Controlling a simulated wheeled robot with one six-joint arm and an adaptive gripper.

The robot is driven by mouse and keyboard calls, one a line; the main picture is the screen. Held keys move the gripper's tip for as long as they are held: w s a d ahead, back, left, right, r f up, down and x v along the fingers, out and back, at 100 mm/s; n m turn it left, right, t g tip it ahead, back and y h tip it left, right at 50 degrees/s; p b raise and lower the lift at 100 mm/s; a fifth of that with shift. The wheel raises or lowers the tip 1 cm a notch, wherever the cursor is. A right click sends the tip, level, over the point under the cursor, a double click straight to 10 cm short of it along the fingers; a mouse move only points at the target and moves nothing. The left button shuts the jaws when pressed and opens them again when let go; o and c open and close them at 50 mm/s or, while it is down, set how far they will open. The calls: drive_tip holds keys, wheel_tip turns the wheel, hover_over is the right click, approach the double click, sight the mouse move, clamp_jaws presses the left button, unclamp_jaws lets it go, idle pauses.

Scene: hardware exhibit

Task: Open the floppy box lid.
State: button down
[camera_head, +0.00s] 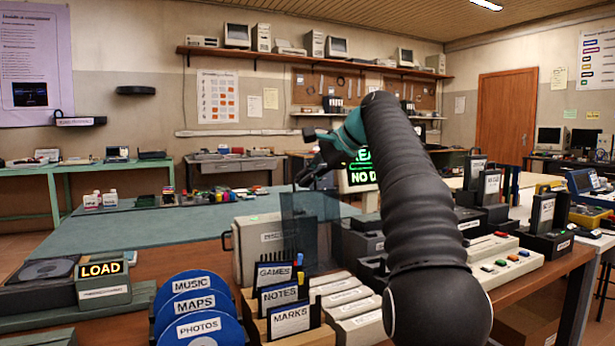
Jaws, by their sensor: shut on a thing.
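The floppy box (255,325) stands on the brown table in front of me. It holds dark disks with labels GAMES, NOTES and MARKS. A smoky see-through lid (308,235) stands roughly upright at the back of the box, and the disks are uncovered toward me. My gripper (306,180) is at the lid's top edge, shut on it. The fingers are small and dark here, so the exact grip is hard to see. My black ribbed arm reaches in from the lower right and hides part of the table right of the box.
Blue discs labelled MUSIC, MAPS and PHOTOS (200,330) stand just left of the box. A LOAD display (102,270) is farther left. A grey case (255,248) stands behind. Pale labelled boxes (345,300) are close on the right. A switch panel (505,262) lies beyond my arm.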

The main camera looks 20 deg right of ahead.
drive_tip(key=shift+a+r, duration=0.15)
drive_tip(key=shift+r, duration=0.55)
drive_tip(key=c, duration=1.3)
unclamp_jaws()
drive_tip(key=shift+w+f, duration=0.1)
drive_tip(key=shift+f, duration=0.15)
drive_tip(key=shift+v, duration=3.75)
